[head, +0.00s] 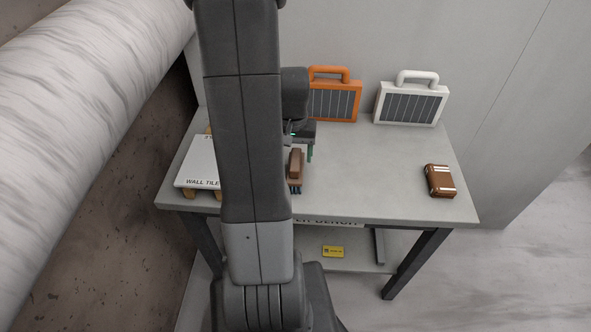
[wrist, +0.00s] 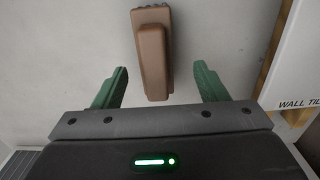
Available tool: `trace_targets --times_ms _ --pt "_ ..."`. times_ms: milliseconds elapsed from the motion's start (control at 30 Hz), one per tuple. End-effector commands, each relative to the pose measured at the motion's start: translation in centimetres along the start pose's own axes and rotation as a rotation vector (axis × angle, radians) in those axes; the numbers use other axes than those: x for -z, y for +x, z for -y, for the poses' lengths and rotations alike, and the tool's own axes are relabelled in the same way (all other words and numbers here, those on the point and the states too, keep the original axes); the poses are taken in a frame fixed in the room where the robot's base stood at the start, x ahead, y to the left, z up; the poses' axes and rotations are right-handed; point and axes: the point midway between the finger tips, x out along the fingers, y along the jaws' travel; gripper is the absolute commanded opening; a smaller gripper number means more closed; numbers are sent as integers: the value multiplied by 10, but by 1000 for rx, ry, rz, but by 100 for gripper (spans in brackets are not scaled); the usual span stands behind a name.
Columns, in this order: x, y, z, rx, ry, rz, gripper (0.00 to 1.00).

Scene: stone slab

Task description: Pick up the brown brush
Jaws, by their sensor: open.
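The brown brush (head: 295,166) stands on the grey bench, just right of my arm in the head view, with dark bristles at its lower end. In the wrist view the brush (wrist: 153,55) lies lengthwise ahead of my gripper, a raised grip along its top. My gripper (wrist: 160,85) is open, its two green fingers apart on either side of the near end of the brush. The fingers do not appear to touch it. In the head view my arm hides most of the gripper (head: 309,148).
A white wall tile box (head: 197,165) on wooden supports is left of the brush, and its edge shows in the wrist view (wrist: 300,75). An orange case (head: 334,100) and a white case (head: 410,103) stand at the back. A brown case (head: 440,181) lies right. The bench between is clear.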

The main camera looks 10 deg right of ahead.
Motion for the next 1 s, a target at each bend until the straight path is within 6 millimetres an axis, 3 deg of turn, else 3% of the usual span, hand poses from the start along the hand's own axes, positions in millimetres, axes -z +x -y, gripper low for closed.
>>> trace_targets --times_ms 267,600,900,933,1000 --pt "-1 18 -2 0 1 3 66" --pt "-1 56 -6 0 0 2 66" --pt "0 61 -6 0 0 -1 66" --pt "0 61 -6 0 0 -1 64" --pt "0 61 -6 0 0 -1 51"
